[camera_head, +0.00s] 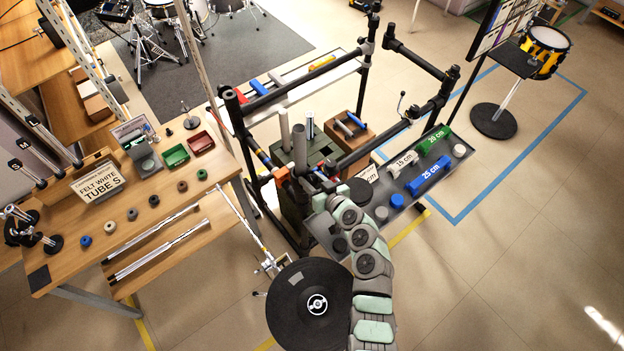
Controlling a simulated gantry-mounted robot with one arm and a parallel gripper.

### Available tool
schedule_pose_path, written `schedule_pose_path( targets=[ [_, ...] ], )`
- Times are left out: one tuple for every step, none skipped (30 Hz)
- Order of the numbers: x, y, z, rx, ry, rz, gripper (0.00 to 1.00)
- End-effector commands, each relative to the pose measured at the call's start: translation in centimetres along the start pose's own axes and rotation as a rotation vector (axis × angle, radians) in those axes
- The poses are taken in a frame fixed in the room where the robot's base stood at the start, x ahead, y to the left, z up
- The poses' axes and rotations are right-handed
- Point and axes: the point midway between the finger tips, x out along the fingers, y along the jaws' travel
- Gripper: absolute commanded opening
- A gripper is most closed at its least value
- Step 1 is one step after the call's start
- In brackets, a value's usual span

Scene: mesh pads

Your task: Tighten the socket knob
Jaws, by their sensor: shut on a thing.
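My arm reaches up from the bottom of the head view, and my gripper (322,183) is at the near corner of the black tube rack (275,95). The fingers are small and partly covered by my wrist. A grey upright tube (299,148) stands just behind the gripper.
A round black pad (300,318) stands in front, left of my arm. A grey tray (403,201) with green, white and blue tube pieces lies to the right. A wooden table (165,185) with trays and felts is on the left.

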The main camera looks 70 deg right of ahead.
Motion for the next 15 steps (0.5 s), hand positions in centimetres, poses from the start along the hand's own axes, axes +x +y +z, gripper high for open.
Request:
schedule_pose_path(
  targets=[
    [0.0, -0.03, -0.09, 0.001, 0.002, -0.001, 0.0],
    [0.0, -0.03, -0.09, 0.001, 0.002, -0.001, 0.0],
    [0.0, -0.03, -0.1, 0.001, 0.002, -0.001, 0.39],
    [0.0, -0.03, -0.1, 0.001, 0.002, -0.001, 0.41],
    [0.0, -0.02, -0.09, 0.001, 0.002, -0.001, 0.44],
    [0.0, -0.02, -0.08, 0.001, 0.001, -0.001, 0.47],
    [0.0, -0.02, -0.08, 0.001, 0.001, -0.001, 0.49],
    [0.0, -0.02, -0.08, 0.001, 0.001, -0.001, 0.52],
    [0.0, -0.01, -0.08, 0.0, 0.001, -0.001, 0.55],
    [0.0, -0.01, -0.08, 0.0, 0.001, -0.001, 0.58],
    [0.0, -0.01, -0.07, 0.0, 0.001, -0.001, 0.59],
    [0.0, 0.0, -0.07, 0.0, 0.001, -0.001, 0.59],
    [0.0, 0.0, -0.07, 0.0, 0.001, -0.001, 0.59],
    [0.0, -0.01, -0.06, 0.0, 0.001, -0.001, 0.59],
    [0.0, 0.0, -0.06, 0.0, 0.001, -0.001, 0.59]
  ],
)
